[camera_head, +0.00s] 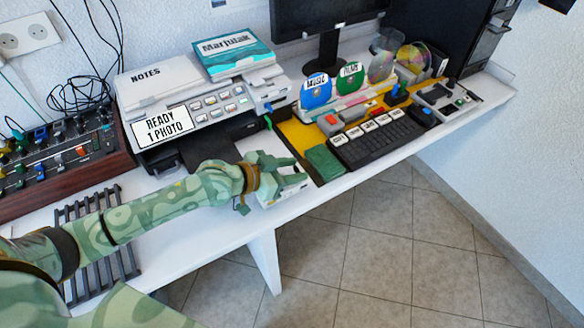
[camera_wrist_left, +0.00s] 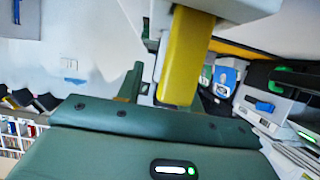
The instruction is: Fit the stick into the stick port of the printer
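The printer (camera_head: 205,104) stands at the back of the desk with a label reading "READY 1 PHOTO". A small blue piece (camera_head: 268,107) sits on its right front panel, with a small green piece (camera_head: 267,122) just below. I cannot tell which is the stick or how deep it sits. A blue piece (camera_wrist_left: 265,107) also shows on a pale device in the left wrist view. My left gripper (camera_head: 299,171) is in front of the printer, over a white box (camera_head: 272,196) near the desk edge. Its fingers are apart, with no stick visible between them. My right gripper is out of view.
A green block (camera_head: 324,162) lies just right of my left gripper. Beyond it are a keyboard (camera_head: 378,139), upright discs (camera_head: 316,90) and a monitor. A mixer (camera_head: 68,152) and a dark rack (camera_head: 97,240) are at the left.

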